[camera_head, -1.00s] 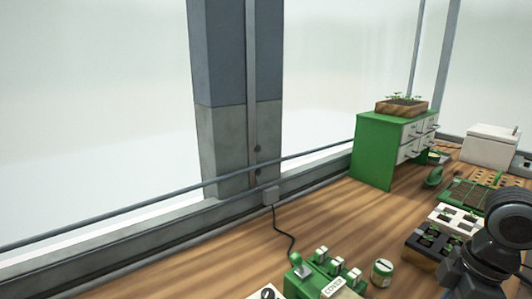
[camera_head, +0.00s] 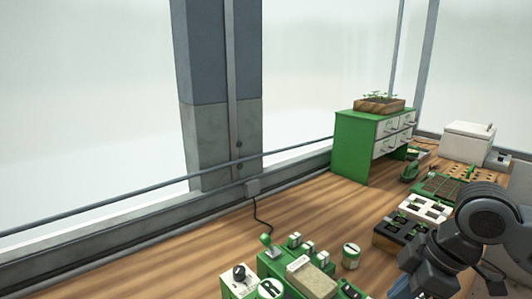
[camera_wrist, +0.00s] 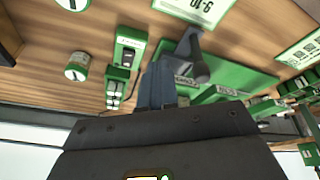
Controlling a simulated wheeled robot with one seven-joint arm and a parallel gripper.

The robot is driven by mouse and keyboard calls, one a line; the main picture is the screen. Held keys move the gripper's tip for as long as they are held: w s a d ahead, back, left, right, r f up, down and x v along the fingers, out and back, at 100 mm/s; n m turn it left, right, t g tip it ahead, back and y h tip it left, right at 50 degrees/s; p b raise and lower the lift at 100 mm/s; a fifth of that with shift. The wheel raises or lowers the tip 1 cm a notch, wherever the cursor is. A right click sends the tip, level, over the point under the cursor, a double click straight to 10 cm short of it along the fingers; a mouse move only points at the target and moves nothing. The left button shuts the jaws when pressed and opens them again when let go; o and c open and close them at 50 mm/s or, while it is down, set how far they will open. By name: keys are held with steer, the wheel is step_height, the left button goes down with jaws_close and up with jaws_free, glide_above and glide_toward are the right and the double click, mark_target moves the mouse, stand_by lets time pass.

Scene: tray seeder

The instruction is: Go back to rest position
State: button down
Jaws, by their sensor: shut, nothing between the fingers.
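My gripper (camera_wrist: 156,82) shows in the wrist view as two blue-grey fingers pressed together, with nothing held between them. It hangs over the green seeder machine (camera_wrist: 232,80), apart from or touching it I cannot tell. In the head view my dark arm fills the lower right, and its fingers are not clear there. The green seeder with its levers and switches (camera_head: 298,272) stands at the bottom of the head view, left of my arm.
A green drawer cabinet (camera_head: 350,150) bears a wooden planter (camera_head: 380,106). Black and white cell trays (camera_head: 428,208) lie beside my arm. A small green-and-white tin (camera_head: 351,256) stands near the seeder. A white box (camera_head: 468,142) is at the back right. The left wood tabletop is clear.

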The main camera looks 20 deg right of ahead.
steer(key=w+a+r+t+y, duration=0.1)
steer(key=w+a+r, duration=0.1)
steer(key=a, duration=0.2)
steer(key=w+a+r+t+y, duration=0.1)
steer(key=w+a+r, duration=0.1)
steer(key=w+a, duration=0.1)
steer(key=w+a+r+t+y, duration=0.1)
steer(key=w+a+r+t, duration=0.1)
steer(key=a, duration=0.3)
steer(key=shift+w+a+r+y, duration=0.15)
steer(key=shift+w+a+y, duration=0.2)
steer(key=shift+w, duration=0.15)
steer(key=w+a+r+m+t+y, duration=0.3)
steer(key=a+r+m+t, duration=0.4)
steer(key=a+r+t, duration=0.3)
steer(key=s+d+f+m+h, duration=0.1)
steer(key=s+f+m+h, duration=0.8)
steer(key=s+f, duration=0.8)
steer(key=s+d+n+g, duration=0.1)
steer(key=s+d+n, duration=0.2)
steer(key=s, duration=0.8)
steer(key=s+d+n+g, duration=0.1)
steer(key=s+d, duration=0.3)
steer(key=s, duration=0.7)
steer(key=shift+d+n, duration=0.4)
steer(key=shift+n, duration=0.5)
steer(key=shift+s, duration=0.1)
